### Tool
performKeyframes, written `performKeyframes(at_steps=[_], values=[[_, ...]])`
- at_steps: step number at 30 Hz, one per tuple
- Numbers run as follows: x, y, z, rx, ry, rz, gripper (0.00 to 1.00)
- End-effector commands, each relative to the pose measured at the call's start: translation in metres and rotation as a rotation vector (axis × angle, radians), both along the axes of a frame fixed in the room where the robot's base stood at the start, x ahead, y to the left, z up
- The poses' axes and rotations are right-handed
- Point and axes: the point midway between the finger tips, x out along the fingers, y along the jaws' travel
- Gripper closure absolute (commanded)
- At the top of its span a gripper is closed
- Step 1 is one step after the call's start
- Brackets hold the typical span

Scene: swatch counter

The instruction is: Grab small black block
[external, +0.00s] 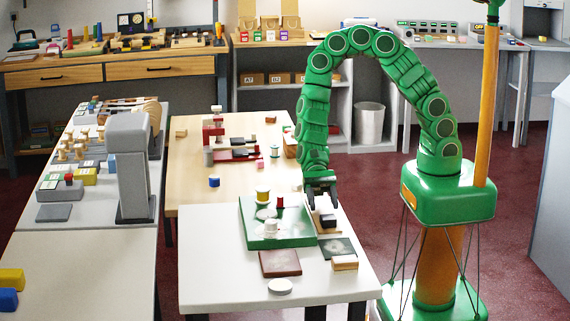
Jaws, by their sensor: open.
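A small black block (328,221) lies near the right edge of the white table (215,270), on a light wooden piece beside the green board. My gripper (322,203) points down just above it. The fingers are apart, with a finger on each side. The fingers partly cover the area around the block, and I cannot tell whether they touch it.
The green board (255,243) left of my gripper carries a yellow-topped spool (263,196), a red piece (280,202) and white pieces. In front lie a brown plate (280,263), a dark green plate (337,248), a wooden block (344,263) and a white disc (280,286). The white table's front left is clear.

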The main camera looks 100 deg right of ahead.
Motion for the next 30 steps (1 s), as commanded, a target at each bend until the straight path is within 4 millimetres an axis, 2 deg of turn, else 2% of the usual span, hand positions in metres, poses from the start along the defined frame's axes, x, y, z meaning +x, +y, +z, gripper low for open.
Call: performKeyframes(at_steps=[5, 18, 29, 30], values=[[0.0, 0.009, -0.003, 0.0, 0.0, 0.001, 0.4], [-0.001, 0.05, -0.016, 0.001, 0.002, 0.002, 0.4], [-0.001, 0.054, -0.018, 0.001, 0.0, 0.002, 0.4], [-0.001, 0.054, -0.018, 0.001, 0.0, 0.002, 0.45]])
